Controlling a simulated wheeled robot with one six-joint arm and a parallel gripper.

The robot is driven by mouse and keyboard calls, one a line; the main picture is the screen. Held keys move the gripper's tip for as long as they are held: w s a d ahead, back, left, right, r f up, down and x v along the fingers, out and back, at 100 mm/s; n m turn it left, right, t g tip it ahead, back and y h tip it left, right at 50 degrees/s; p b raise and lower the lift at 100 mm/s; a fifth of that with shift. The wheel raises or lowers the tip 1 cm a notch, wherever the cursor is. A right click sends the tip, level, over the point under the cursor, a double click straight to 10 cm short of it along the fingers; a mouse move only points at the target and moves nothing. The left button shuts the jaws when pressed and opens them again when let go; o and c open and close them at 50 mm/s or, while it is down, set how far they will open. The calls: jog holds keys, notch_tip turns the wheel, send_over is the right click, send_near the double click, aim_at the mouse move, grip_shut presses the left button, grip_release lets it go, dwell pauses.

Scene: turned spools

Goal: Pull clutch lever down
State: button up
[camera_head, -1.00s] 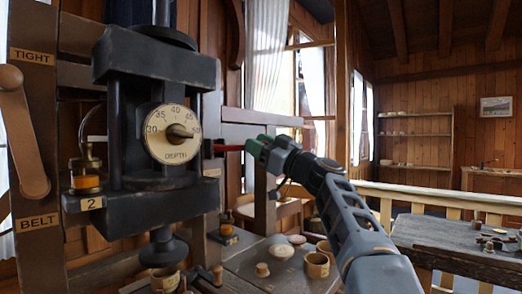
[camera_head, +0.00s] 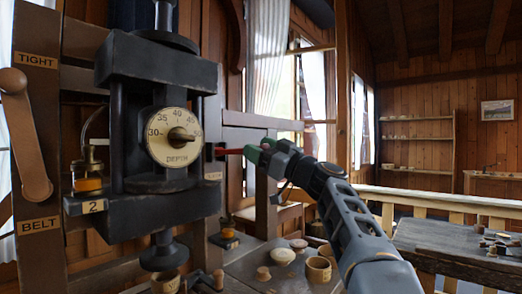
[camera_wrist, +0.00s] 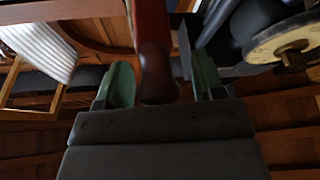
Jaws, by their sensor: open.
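A red lever (camera_head: 230,151), which I take as the clutch lever, sticks out to the right from the dark machine and lies about level. My gripper (camera_head: 258,153), with green fingers, is at the lever's outer end. In the wrist view the red lever (camera_wrist: 151,45) runs between the two green fingers of my gripper (camera_wrist: 160,85), its rounded dark end close to the palm. The fingers are open, one on each side, with a visible gap to the lever. The lever's base is hidden in the wrist view.
A depth dial (camera_head: 174,136) is on the machine's front, left of the lever. A brown belt lever (camera_head: 25,135) is at far left. Wooden pieces and cups (camera_head: 318,268) stand on the bench below. A railing (camera_head: 440,200) and another table (camera_head: 450,240) are at right.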

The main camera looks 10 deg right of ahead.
jog(key=b+v, duration=0.3)
jog(key=v, duration=1)
jog(key=shift+s+d+b, duration=0.25)
jog(key=shift+b, duration=0.15)
jog(key=shift+f, duration=0.15)
jog(key=a+f+m+g+h+p, duration=0.7)
jog(key=a+f+p, duration=0.25)
jog(key=p, duration=0.25)
jog(key=s+d+f+m+g+h+p, duration=0.1)
jog(key=s+f+m+g+h+p, duration=0.4)
jog(key=s+f+h+p, duration=0.4)
jog(key=s+f+p, duration=0.3)
jog(key=s+f, duration=0.2)
jog(key=s, duration=0.1)
jog(key=shift+d, duration=0.35)
